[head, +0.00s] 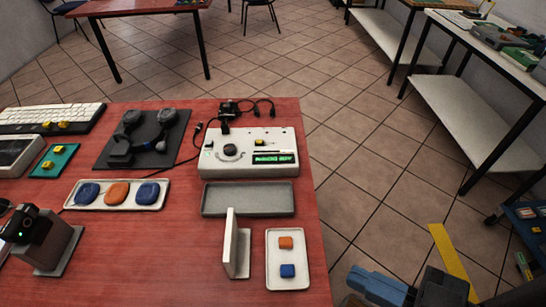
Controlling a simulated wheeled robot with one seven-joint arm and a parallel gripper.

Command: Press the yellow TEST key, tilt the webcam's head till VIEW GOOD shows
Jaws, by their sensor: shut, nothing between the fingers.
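A pale tester box (225,170) stands on the red table, with a dark round knob and a lit green display (275,158) whose text I cannot read surely. A small yellow key (262,143) is on its top, above the display. A black device with a small green light, which looks like the webcam (38,228), sits on a grey block (52,252) at the left front edge. My gripper (378,287) shows at the lower right, beyond the table's right edge. It is shut and empty, apart from both the tester and the webcam.
A grey tray (248,212) lies before the tester, with an upright pale plate (231,250) in front. A white tray (288,270) holds orange and blue blocks. Another tray (105,205) holds three rounded pieces. Headphones lie on a dark mat (177,140). Loose black cables lie behind the tester.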

